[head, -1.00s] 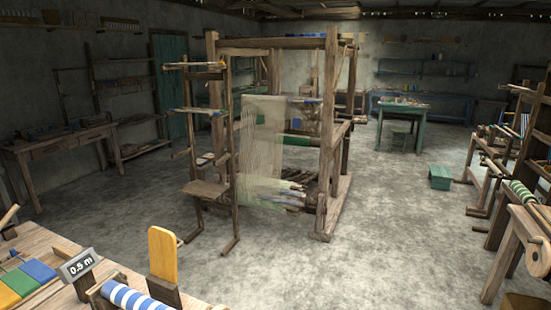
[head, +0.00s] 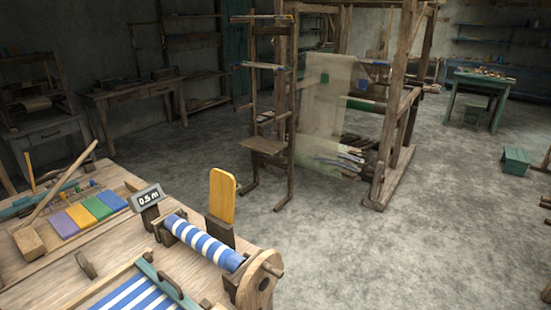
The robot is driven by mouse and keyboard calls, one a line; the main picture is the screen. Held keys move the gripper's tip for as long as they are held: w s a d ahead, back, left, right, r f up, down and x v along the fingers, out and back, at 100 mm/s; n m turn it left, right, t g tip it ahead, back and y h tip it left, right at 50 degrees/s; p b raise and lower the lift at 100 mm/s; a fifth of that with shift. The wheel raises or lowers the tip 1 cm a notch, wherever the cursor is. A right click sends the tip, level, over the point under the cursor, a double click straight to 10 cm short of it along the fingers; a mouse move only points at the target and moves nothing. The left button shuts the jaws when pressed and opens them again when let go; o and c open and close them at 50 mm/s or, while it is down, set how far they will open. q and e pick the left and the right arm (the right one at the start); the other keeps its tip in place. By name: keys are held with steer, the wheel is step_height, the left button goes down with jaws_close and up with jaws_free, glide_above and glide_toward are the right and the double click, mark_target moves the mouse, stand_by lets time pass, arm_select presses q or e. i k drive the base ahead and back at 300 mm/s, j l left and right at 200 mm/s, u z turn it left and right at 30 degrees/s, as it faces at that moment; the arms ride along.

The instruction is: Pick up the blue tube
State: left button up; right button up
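Neither of my grippers shows in the head view. I cannot pick out a plain blue tube with certainty. The nearest blue cylinder is a roll of blue and white striped cloth (head: 204,242), lying on its wooden roller at the right end of the near bench (head: 60,278). Small thin coloured pieces (head: 94,184) lie behind the colour cards on that bench, too small to tell apart. A flat blue card (head: 112,200) is at the right end of the card row.
A wooden mallet (head: 28,242), a "0.5 m" sign (head: 148,197) and an upright yellow paddle (head: 222,196) are on the near bench. A large loom (head: 400,90) stands beyond, with clear floor (head: 330,250) before it.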

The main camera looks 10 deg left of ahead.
mark_target(226, 257)
steer(key=u, duration=1.15)
steer(key=i+l+u, duration=0.2)
steer(key=l+u, duration=0.25)
steer(key=i+l+u, duration=0.1)
steer(key=l+u, duration=1.3)
steer(key=k+l, duration=0.1)
steer(key=l, duration=0.35)
steer(key=k+l+u, duration=0.1)
steer(key=l, duration=0.35)
steer(key=k+l, duration=0.1)
steer(key=l, duration=0.3)
steer(key=k+l, duration=0.1)
steer(key=l, duration=0.35)
steer(key=k+l+u, duration=0.1)
steer(key=l, duration=0.3)
steer(key=k+l, duration=0.1)
steer(key=l, duration=0.35)
steer(key=u, duration=0.05)
